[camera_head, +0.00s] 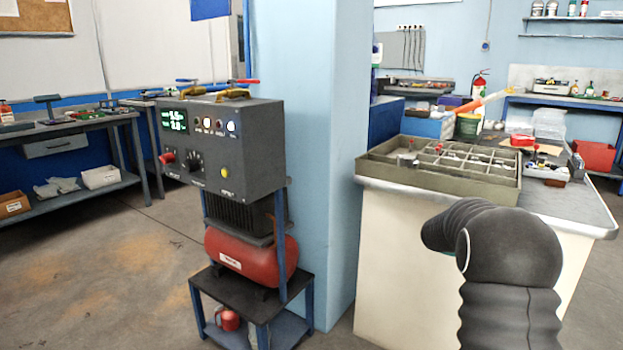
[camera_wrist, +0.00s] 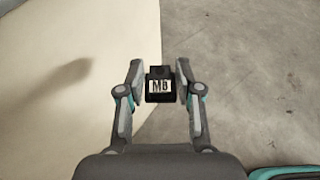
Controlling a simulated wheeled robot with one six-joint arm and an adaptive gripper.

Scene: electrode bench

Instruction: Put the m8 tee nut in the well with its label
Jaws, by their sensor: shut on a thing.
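My gripper (camera_wrist: 159,88) shows in the wrist view with its two fingers on either side of a small dark block, the tee nut (camera_wrist: 159,88). The nut carries a white label that looks like M8, though the last character is blurred. It is held above the floor, beside the pale bench side. In the head view my dark arm fills the lower right and my gripper and the nut are hidden. The grey-green divided tray (camera_head: 430,183) lies on the bench, left of and beyond my arm. Small parts lie in its wells; their labels are too small to read.
The white bench (camera_head: 395,265) has a grey top (camera_head: 585,207) with free room right of the tray. A blue pillar (camera_head: 322,150) stands left of it. A power supply (camera_head: 220,150) sits above a red compressor (camera_head: 250,259).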

